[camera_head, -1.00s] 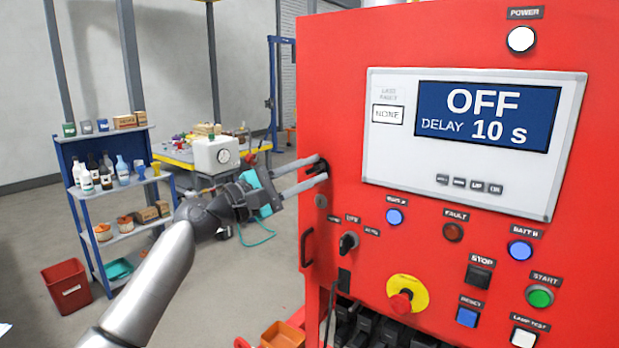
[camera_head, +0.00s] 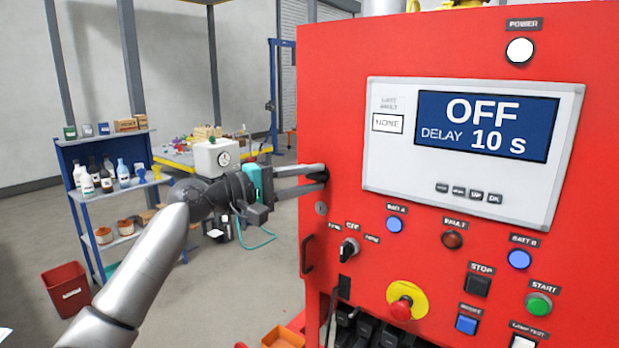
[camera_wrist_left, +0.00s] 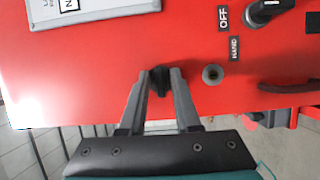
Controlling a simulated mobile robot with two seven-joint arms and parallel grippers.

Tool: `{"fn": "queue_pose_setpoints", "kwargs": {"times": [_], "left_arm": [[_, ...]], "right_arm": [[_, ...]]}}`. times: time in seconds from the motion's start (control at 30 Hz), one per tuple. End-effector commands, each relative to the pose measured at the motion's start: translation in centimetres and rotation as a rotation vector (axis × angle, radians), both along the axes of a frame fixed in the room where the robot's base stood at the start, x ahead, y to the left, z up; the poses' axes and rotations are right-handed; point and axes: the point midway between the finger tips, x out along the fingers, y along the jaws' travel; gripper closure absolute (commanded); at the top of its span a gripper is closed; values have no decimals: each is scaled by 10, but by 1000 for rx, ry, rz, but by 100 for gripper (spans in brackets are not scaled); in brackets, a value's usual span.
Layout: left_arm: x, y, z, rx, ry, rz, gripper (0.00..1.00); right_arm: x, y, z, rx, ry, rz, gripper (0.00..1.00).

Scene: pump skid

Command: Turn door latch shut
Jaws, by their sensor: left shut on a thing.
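The door latch (camera_wrist_left: 159,82) is a small black knob on the red cabinet door (camera_wrist_left: 110,85), near its edge. In the head view the black latch (camera_head: 322,177) is mostly hidden by the fingers at the left edge of the red front. My left gripper (camera_head: 322,176) reaches it from the left, fingers level. In the left wrist view the gripper (camera_wrist_left: 160,76) has one finger on each side of the latch and is shut on it. My right gripper is not in view.
A round keyed lock (camera_head: 321,208) and a black door handle (camera_head: 306,252) sit below the latch. A selector switch (camera_head: 348,248) and a red emergency stop (camera_head: 401,306) are to the right. A blue shelf (camera_head: 100,200) and yellow workbench (camera_head: 180,160) stand behind.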

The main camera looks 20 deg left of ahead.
Motion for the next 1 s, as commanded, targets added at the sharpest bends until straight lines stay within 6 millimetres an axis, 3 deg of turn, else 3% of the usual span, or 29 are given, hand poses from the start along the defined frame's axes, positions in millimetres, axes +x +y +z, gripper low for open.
{"fn": "queue_pose_setpoints", "kwargs": {"times": [0.33,0.37,0.47,0.77,1.0], "left_arm": [[0,0,-1,5,0,0,100],[0,0,-1,5,0,0,68],[0,0,-1,4,0,1,57],[-2,2,-1,4,-1,1,57],[-28,27,-3,6,0,4,57]], "right_arm": [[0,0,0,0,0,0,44],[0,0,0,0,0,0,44],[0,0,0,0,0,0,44],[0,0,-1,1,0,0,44],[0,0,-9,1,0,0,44]]}}
